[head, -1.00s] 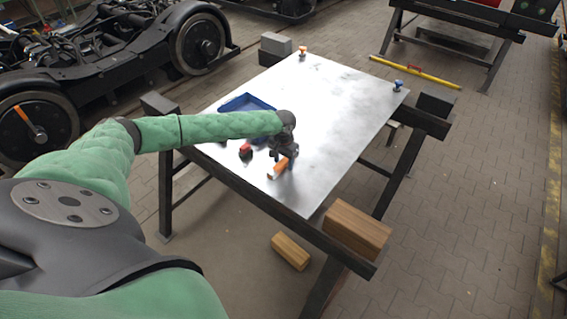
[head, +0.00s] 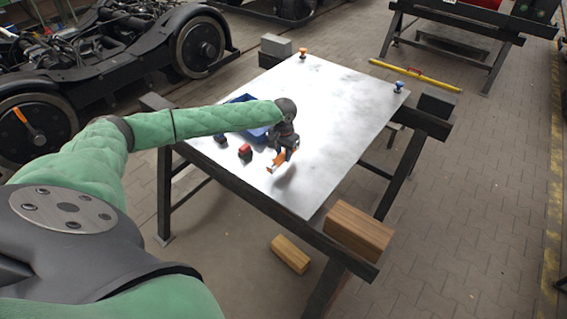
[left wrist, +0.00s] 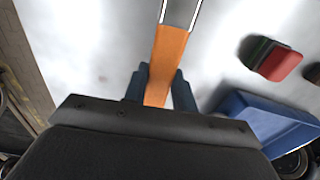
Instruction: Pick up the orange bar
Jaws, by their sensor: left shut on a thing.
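The orange bar (head: 276,161) is in my left gripper over the near part of the metal-topped table (head: 330,110). In the left wrist view the bar (left wrist: 168,58) runs up from between the two dark fingers, with a pale, shiny part at its far end. My left gripper (head: 284,153) is shut on the bar; in the left wrist view its fingertips (left wrist: 158,82) lie on both sides of it. A shadow lies on the table below and right of the bar, and the bar looks lifted a little. My right gripper is not in view.
A blue tray (head: 238,102) is partly hidden behind my left arm. A red and dark block (head: 245,151) lies left of the gripper. An orange-topped item (head: 303,53) and a blue one (head: 398,86) stand at the table's far corners. The table's right half is clear.

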